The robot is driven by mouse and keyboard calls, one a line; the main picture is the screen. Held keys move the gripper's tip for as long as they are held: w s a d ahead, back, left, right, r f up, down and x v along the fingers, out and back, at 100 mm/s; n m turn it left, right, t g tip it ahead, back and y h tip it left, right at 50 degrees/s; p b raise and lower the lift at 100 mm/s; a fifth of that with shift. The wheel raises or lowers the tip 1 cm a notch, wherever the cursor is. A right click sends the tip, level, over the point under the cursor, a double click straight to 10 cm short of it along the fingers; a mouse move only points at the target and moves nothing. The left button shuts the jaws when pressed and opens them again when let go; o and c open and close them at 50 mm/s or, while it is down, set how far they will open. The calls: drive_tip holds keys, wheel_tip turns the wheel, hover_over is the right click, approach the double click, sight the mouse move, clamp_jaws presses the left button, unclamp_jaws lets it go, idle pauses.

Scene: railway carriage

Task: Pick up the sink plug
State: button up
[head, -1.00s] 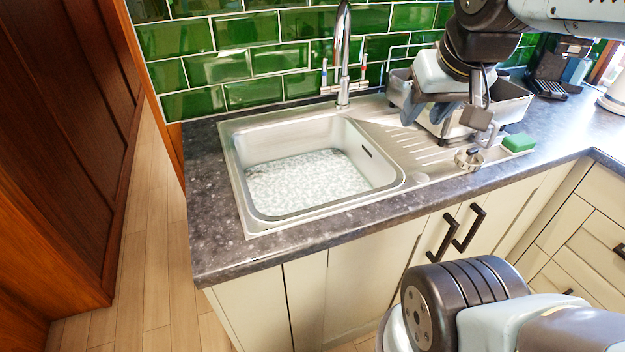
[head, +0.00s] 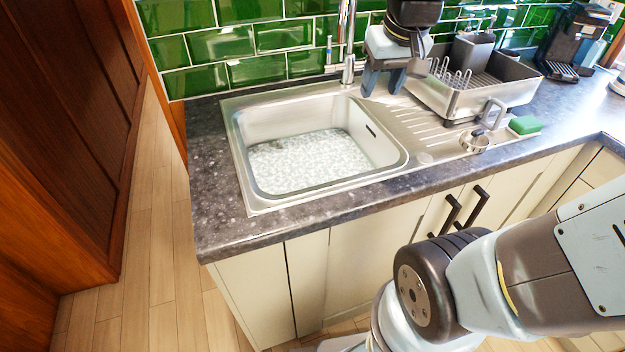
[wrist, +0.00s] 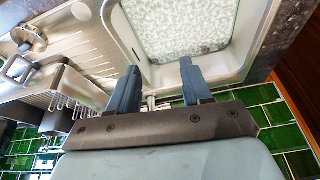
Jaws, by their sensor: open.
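A small round metal piece with a dark knob, which looks like the sink plug (head: 475,141), sits on the ribbed drainboard near the counter's front edge. It also shows at the upper left of the wrist view (wrist: 29,39). My gripper (head: 384,84) is open and empty, fingers pointing down, above the back right of the sink near the tap. It is to the left of the plug and behind it, well apart from it. In the wrist view the two blue fingers (wrist: 158,84) are spread, with nothing between them. The sink basin (head: 290,180) has a pale mottled bottom.
A metal dish rack (head: 497,98) stands on the drainboard behind the plug. A green sponge (head: 525,125) lies to the plug's right. The tap (head: 348,50) rises beside my gripper. Green wall tiles (head: 283,34) close off the back.

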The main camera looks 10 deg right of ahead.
drive_tip(key=w+a+f+n+g, duration=0.1)
drive_tip(key=w+a+f+g, duration=0.1)
drive_tip(key=w+a+f, duration=0.45)
drive_tip(key=n+g, duration=0.1)
drive_tip(key=g, duration=0.1)
hover_over(315, 175)
drive_tip(key=shift+h, duration=0.3)
drive_tip(key=f, duration=2.4)
drive_tip(key=shift+s+a+f, duration=0.1)
drive_tip(key=shift+s+a, duration=0.05)
drive_tip(key=shift+s, duration=0.05)
drive_tip(key=shift+w+f, duration=0.2)
drive_tip(key=shift+f, duration=2.4)
clamp_jaws()
